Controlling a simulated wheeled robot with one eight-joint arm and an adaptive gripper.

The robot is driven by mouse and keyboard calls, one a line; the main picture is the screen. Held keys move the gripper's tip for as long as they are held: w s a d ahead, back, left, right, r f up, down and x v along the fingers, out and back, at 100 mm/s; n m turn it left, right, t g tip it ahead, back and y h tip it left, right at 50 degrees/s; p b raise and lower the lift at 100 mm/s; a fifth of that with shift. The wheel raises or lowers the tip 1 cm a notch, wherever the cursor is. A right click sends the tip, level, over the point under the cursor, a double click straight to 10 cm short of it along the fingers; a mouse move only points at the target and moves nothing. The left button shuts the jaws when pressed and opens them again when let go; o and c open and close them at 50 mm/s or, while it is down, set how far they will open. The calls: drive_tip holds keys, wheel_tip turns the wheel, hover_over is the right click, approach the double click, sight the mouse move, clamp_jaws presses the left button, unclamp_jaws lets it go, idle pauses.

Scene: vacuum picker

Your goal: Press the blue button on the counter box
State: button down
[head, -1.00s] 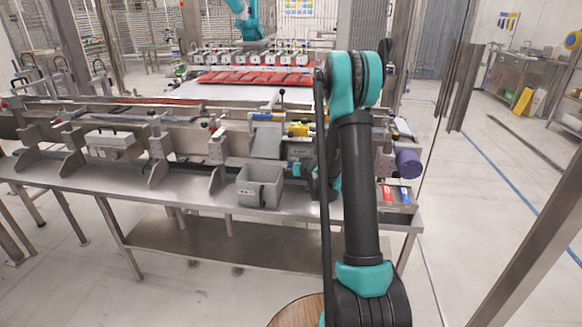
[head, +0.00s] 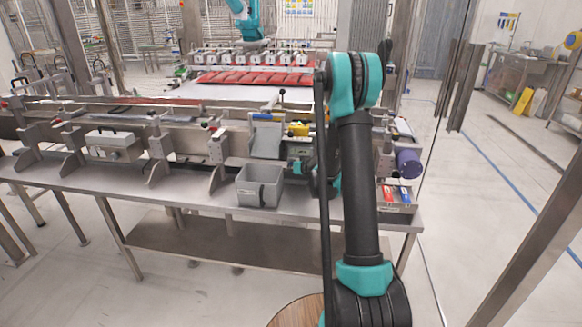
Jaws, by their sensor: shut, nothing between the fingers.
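My arm reaches forward over the right part of the steel bench. Its end, my gripper (head: 299,167), shows only in part as a small teal and dark shape left of the forearm; it is shut and empty. A small grey-green box (head: 299,150) stands right behind it, partly covered by my arm; I cannot tell whether they touch. No blue button can be made out on this box. A light grey box with a handle and small knobs (head: 113,146) sits farther left on the bench. I cannot tell which is the counter box.
A grey open bin (head: 259,187) stands at the bench's front edge, left of my gripper. A tray at the right end holds a red item (head: 388,194) and a blue item (head: 405,194). A purple cylinder (head: 409,163) is behind it. Metal brackets line the bench (head: 224,207).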

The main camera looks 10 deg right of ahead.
drive_tip(key=shift+w, duration=0.15)
idle(0.6)
drive_tip(key=shift+s+a, duration=0.2)
drive_tip(key=shift+s, duration=0.55)
drive_tip(key=shift+s+a, duration=0.25)
drive_tip(key=shift+s, duration=0.55)
drive_tip(key=shift+s+a, duration=0.25)
drive_tip(key=shift+s, duration=0.5)
drive_tip(key=shift+s+a, duration=0.25)
drive_tip(key=shift+s, duration=0.55)
